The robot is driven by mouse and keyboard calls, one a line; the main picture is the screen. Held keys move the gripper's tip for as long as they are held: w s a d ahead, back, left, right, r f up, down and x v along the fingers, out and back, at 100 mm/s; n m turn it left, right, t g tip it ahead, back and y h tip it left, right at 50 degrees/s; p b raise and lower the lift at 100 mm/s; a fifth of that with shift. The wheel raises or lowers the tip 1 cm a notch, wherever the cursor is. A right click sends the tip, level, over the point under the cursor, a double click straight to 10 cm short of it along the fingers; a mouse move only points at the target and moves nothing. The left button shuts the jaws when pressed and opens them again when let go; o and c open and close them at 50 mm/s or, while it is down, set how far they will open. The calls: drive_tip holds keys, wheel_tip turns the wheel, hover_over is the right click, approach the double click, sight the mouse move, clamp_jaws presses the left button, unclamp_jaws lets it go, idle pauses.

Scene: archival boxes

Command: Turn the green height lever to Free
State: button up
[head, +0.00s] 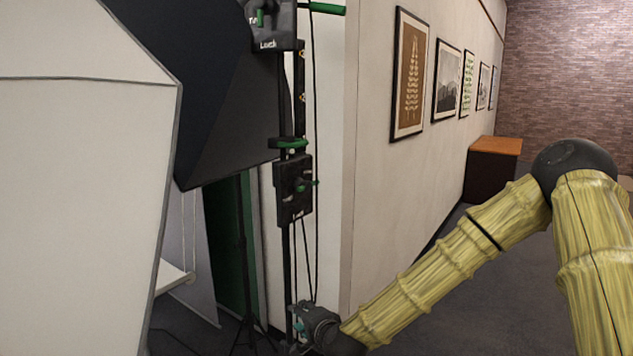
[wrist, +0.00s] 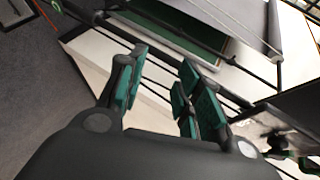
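A black block labelled "Lock" sits high on a dark vertical column in the head view, cut by the top edge. A small green lever (head: 260,18) stands roughly upright on its face; a second label beside it is too cut off to read. A green bar (head: 325,8) sticks out to the right near it. I cannot tell for sure which green part is the height lever. My gripper (head: 301,328) is low by the column, well below these parts. In the wrist view my gripper (wrist: 165,75) has its teal-padded fingers apart, with thin dark rods or cables beyond them.
A lower black block (head: 293,195) with a green knob is on the column, and shows partly in the wrist view (wrist: 290,108). A large softbox (head: 235,110) and a white panel (head: 80,180) crowd the left. A wall with framed pictures (head: 409,75) stands right.

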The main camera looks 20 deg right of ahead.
drive_tip(key=w+d+r+m+t+p, duration=0.1)
drive_tip(key=w+d+r+m, duration=0.1)
drive_tip(key=r, duration=0.6)
drive_tip(key=w+d+r+m+t+p, duration=0.1)
drive_tip(key=w+d+r+m+t, duration=0.15)
drive_tip(key=r, duration=0.45)
drive_tip(key=m+t+h+p, duration=0.1)
drive_tip(key=m+h+p, duration=0.1)
drive_tip(key=m+h, duration=0.1)
approach(306, 185)
drive_tip(key=w+d+f, duration=0.1)
drive_tip(key=d+f, duration=0.1)
drive_tip(key=d, duration=0.2)
drive_tip(key=w+p, duration=0.3)
drive_tip(key=w, duration=0.7)
drive_tip(key=shift+p, duration=0.35)
drive_tip(key=shift+n, duration=0.25)
clamp_jaws()
